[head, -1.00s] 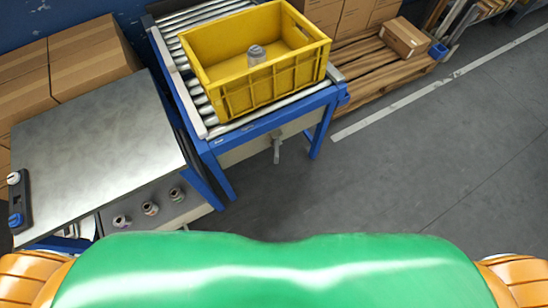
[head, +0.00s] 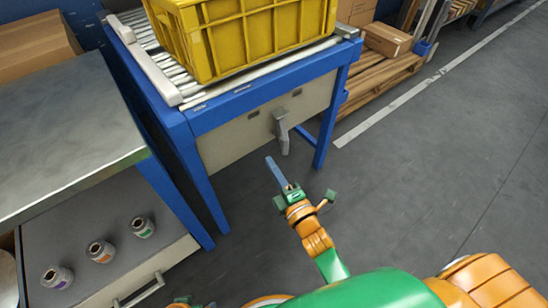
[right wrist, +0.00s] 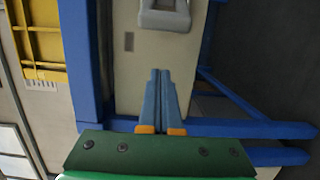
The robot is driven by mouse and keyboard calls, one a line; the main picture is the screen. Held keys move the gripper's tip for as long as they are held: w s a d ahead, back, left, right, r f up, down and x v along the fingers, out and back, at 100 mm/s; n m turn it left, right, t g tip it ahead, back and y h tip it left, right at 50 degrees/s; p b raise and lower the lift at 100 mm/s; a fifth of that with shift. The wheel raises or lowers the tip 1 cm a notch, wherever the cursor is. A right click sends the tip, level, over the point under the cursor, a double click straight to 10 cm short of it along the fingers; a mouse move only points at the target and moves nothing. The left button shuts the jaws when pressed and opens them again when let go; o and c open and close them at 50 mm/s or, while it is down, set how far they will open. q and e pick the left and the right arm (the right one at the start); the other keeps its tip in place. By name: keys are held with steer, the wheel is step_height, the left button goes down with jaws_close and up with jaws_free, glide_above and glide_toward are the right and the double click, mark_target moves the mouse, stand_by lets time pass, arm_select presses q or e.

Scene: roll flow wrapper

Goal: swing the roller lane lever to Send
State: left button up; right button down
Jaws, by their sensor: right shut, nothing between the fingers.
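The grey lane lever (head: 281,130) hangs down from the pale front panel (head: 235,138) of the blue roller lane. It also shows at the top of the right wrist view (right wrist: 165,14). My right gripper (head: 270,160) is below and slightly left of the lever in the head view, apart from it. Its blue fingers (right wrist: 160,78) are together with nothing between them, pointing toward the lever. Two small dark marks flank the lever on the panel; I cannot read any lettering.
A yellow crate (head: 240,38) sits on the rollers above the panel. Blue legs (head: 327,120) stand at both sides of the lane. A metal-topped table (head: 60,130) with an open drawer (head: 160,245) holding several small jars is at left. The floor at right is clear.

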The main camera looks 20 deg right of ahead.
mark_target(282, 134)
arm_select(q)
steer(key=shift+w+d+r+b, duration=0.1)
steer(key=shift+w+r+b, duration=0.15)
steer(key=shift+r, duration=0.35)
steer(key=shift+w+d+r+b, duration=0.15)
steer(key=shift+w+r, duration=0.2)
steer(key=shift+r, duration=0.25)
arm_select(e)
steer(key=w+d, duration=0.3)
steer(key=shift+w+d, duration=0.15)
steer(key=shift+w, duration=0.25)
arm_select(q)
steer(key=shift+a, duration=0.1)
